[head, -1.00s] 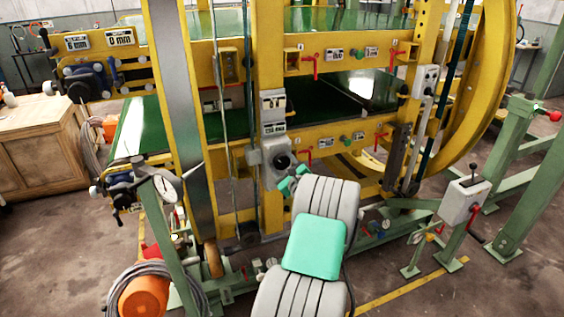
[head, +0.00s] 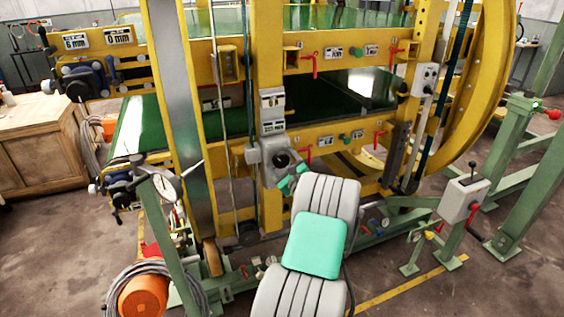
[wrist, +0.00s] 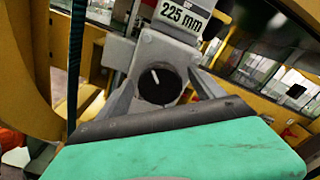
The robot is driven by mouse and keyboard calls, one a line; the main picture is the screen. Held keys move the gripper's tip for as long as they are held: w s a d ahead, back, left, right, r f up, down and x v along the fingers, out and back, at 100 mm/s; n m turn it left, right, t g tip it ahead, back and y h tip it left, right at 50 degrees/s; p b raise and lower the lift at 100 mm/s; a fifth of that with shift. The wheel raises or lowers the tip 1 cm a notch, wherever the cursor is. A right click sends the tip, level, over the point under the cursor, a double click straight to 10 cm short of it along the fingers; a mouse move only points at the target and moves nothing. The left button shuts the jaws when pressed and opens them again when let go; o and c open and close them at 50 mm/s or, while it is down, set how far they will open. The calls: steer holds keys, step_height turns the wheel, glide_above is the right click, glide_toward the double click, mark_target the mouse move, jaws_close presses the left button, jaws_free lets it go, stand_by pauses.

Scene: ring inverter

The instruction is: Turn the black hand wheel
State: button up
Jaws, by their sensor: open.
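The black hand wheel (wrist: 157,84) is a round black knob with a short white mark near its upper middle. It sits on the front of a grey box below the "225 mm" counter in the wrist view. In the head view the wheel (head: 282,161) shows small and dark on the grey box at the middle of the yellow frame. My gripper (head: 292,181) is just below and in front of it. In the wrist view my gripper (wrist: 161,88) is open, with one grey finger on each side of the wheel. I cannot tell whether the fingers touch it.
The yellow machine frame (head: 225,134) surrounds the wheel, with red levers (head: 308,155) to its right. A grey counter box (head: 272,110) stands directly above. An orange motor (head: 143,297) with coiled cable lies low at left. A grey control box (head: 464,200) stands at right.

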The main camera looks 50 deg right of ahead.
steer(key=b+v, duration=0.1)
steer(key=v, duration=0.6)
steer(key=shift+s, duration=0.3)
